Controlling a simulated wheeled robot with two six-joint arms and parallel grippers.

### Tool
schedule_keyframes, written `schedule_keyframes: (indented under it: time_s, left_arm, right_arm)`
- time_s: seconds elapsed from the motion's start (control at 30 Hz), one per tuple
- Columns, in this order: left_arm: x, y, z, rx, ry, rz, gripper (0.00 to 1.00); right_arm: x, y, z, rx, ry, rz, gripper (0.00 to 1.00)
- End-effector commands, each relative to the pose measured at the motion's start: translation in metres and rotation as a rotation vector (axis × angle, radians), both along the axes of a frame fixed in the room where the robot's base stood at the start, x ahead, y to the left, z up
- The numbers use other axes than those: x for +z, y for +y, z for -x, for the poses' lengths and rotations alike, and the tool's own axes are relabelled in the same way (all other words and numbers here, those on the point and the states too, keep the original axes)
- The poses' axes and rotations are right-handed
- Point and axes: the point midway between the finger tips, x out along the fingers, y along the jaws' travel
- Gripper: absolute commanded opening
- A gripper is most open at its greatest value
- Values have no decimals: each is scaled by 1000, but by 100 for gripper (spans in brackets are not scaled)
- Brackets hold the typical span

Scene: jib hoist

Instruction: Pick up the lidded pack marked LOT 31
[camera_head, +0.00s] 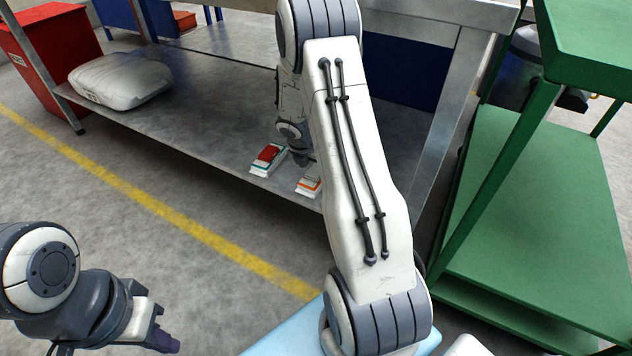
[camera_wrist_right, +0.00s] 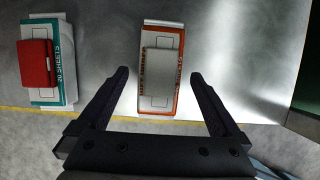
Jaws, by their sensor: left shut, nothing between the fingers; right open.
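Two small packs lie on the low grey metal shelf. One pack (camera_head: 309,186) has orange edging; in the right wrist view this pack (camera_wrist_right: 174,36) has a pale grey block or lid on top. The other pack (camera_head: 267,160) has teal edging and a red piece on top; this pack also shows in the right wrist view (camera_wrist_right: 62,89), with "20 SHEETS" on its side. I cannot read LOT 31 on either. My right gripper (camera_wrist_right: 159,76) is open and empty, its fingers on either side of the orange-edged pack's image; contact cannot be told. My left gripper (camera_head: 168,343) is shut and empty, away from the shelf.
The low shelf (camera_head: 200,115) carries a white sack (camera_head: 120,80) at its left. A red bin (camera_head: 50,45) stands beyond the shelf's left end. A green rack (camera_head: 540,210) stands at the right. Table legs and an upper top enclose the shelf. The floor in front is clear.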

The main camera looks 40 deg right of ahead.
Motion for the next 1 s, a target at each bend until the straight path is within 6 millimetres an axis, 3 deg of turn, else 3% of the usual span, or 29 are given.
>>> schedule_keyframes:
  time_s: [0.03, 0.2, 0.47, 0.6, 0.7, 1.0]
  left_arm:
    - [-13, 0, 0, 0, 0, 0, 0]
    - [-30, 0, 0, 0, 0, 0, 0]
    - [-29, 0, 0, 0, 0, 0, 0]
    - [-29, 0, 0, 0, 0, 0, 0]
    - [-29, 0, 0, 0, 0, 0, 0]
    - [-22, 0, 0, 0, 0, 0, 0]
  right_arm:
    - [-14, -2, 0, -1, 0, 0, 100]
    - [-35, -9, -3, -1, 0, 0, 100]
    - [-35, -11, -4, -1, 0, 0, 100]
    - [-35, -11, -4, -1, 0, 0, 50]
    - [-34, -11, -4, -1, 0, 0, 19]
    - [-26, -11, -4, -1, -1, 1, 19]
